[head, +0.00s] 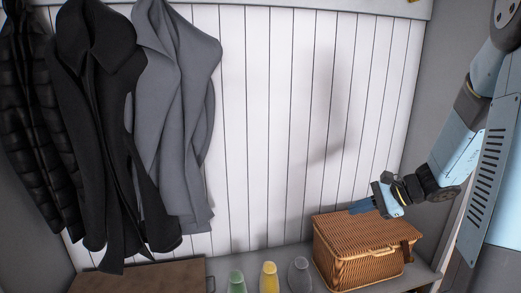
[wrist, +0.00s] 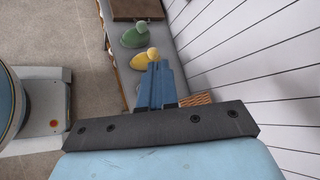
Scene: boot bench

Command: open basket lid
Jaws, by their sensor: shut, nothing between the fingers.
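A wicker basket (head: 362,264) stands on the bench at the right of the head view, with its woven lid (head: 350,234) down. A small light clasp shows on its front, and a dark strap at its right end. My gripper (head: 360,207) is just above the lid, pointing left, its fingers together and empty. I cannot tell whether it touches the lid. In the wrist view the closed blue fingers (wrist: 156,84) reach up the picture, and only a small corner of the basket (wrist: 196,99) shows beside them; the rest is hidden behind my gripper.
Green (head: 236,282), yellow (head: 269,277) and grey (head: 300,274) rounded objects stand on the bench left of the basket. A brown panel (head: 140,276) lies further left. Dark and grey coats (head: 180,110) hang on the white plank wall (head: 270,120) behind.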

